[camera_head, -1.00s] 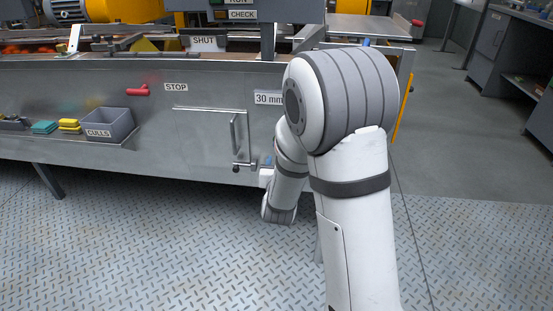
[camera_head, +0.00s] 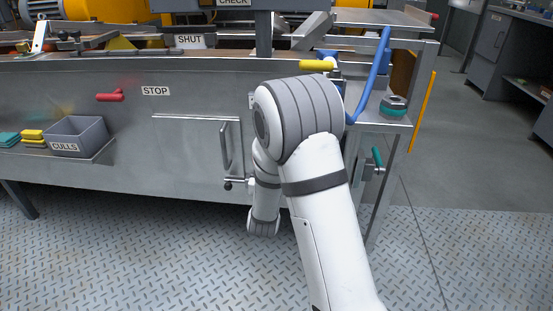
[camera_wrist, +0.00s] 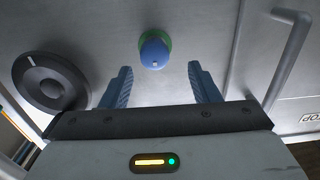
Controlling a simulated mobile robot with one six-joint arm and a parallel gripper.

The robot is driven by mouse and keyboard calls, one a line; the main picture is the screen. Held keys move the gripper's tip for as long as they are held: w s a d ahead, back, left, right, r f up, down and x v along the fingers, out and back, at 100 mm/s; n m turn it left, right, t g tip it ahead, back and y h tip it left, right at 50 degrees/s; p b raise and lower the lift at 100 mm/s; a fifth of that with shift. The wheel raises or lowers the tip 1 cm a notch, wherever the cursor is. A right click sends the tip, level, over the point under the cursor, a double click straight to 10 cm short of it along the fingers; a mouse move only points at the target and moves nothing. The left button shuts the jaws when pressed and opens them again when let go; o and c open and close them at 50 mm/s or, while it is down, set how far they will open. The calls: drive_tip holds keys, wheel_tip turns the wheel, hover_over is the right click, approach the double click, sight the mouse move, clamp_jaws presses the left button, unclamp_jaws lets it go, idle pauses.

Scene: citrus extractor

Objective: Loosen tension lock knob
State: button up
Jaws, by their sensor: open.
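In the wrist view, a blue rounded knob (camera_wrist: 154,52) with a green ring at its base stands out from a grey metal panel (camera_wrist: 195,25). My gripper (camera_wrist: 160,70) is open, its two blue fingers on either side of and just short of the knob, with nothing between the pads. I cannot tell from the frames whether the fingers reach the knob's depth. A black round dial (camera_wrist: 50,82) with a white mark sits to the left. No label names the tension lock knob. In the head view my gripper and the blue knob are hidden behind my arm.
A bar door handle (camera_wrist: 290,55) stands right of the knob. In the head view, a blue curved lever (camera_head: 371,80), a teal-ringed knob (camera_head: 394,106) and a teal handle (camera_head: 377,157) are right of my arm. A CULLS bin (camera_head: 78,135) is left. The floor in front is clear.

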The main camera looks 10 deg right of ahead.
drive_tip(key=x, duration=0.3)
drive_tip(key=b+x, duration=0.1)
drive_tip(key=x, duration=0.1)
drive_tip(key=shift+s+d, duration=0.1)
drive_tip(key=shift+d, duration=0.2)
drive_tip(key=c, duration=0.9)
drive_tip(key=shift+a, duration=0.15)
drive_tip(key=shift+c, duration=0.3)
drive_tip(key=shift+n, duration=0.3)
